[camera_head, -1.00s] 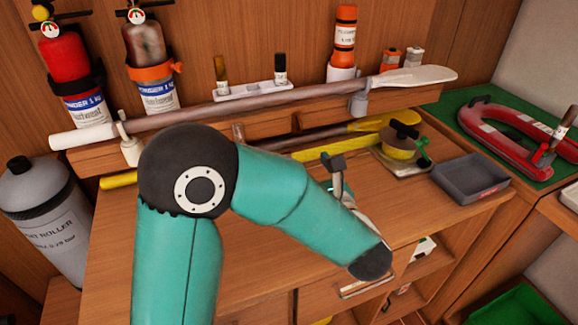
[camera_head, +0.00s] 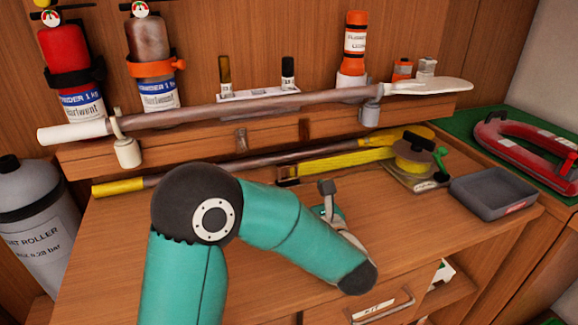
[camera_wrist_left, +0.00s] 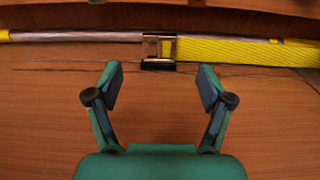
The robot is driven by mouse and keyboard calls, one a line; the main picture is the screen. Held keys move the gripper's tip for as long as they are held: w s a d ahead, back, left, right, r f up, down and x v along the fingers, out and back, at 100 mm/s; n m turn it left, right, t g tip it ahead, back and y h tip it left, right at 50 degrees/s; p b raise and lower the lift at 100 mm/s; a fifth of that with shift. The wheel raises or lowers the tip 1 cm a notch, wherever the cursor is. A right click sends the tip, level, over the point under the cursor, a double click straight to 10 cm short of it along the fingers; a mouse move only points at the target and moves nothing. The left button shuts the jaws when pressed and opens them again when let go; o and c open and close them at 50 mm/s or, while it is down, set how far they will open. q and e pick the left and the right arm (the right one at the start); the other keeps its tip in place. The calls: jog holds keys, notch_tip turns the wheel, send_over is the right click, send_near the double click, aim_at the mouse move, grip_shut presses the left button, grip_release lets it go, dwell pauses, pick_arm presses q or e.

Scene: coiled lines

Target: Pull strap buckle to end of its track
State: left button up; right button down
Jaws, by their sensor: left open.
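The strap buckle (camera_head: 288,174), a small metal frame with a dark edge, sits at the left end of the flat yellow strap (camera_head: 345,161) at the back of the wooden bench. In the left wrist view the buckle (camera_wrist_left: 158,50) lies straight ahead, beyond the fingertips, and the strap (camera_wrist_left: 245,52) runs right from it. My left gripper (camera_head: 328,197) is over the bench, in front of the strap and apart from it, partly hidden by my arm. In the left wrist view its two fingers (camera_wrist_left: 160,82) are spread, with nothing between them. My right gripper does not show.
The strap leads right to a yellow reel (camera_head: 412,160) with a green handle. A grey tray (camera_head: 494,193) stands right of it. A long paddle (camera_head: 250,107) rests on supports above the bench's back. A yellow-ended pole (camera_head: 118,187) lies behind the buckle. Bare bench lies around my gripper.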

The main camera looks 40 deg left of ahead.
aim_at(288, 168)
pick_arm(q)
jog(key=p+x, duration=0.1)
jog(key=x, duration=0.9)
jog(key=shift+w+a+p, duration=0.1)
jog(key=shift+a+p, duration=0.15)
jog(key=shift+p, duration=0.1)
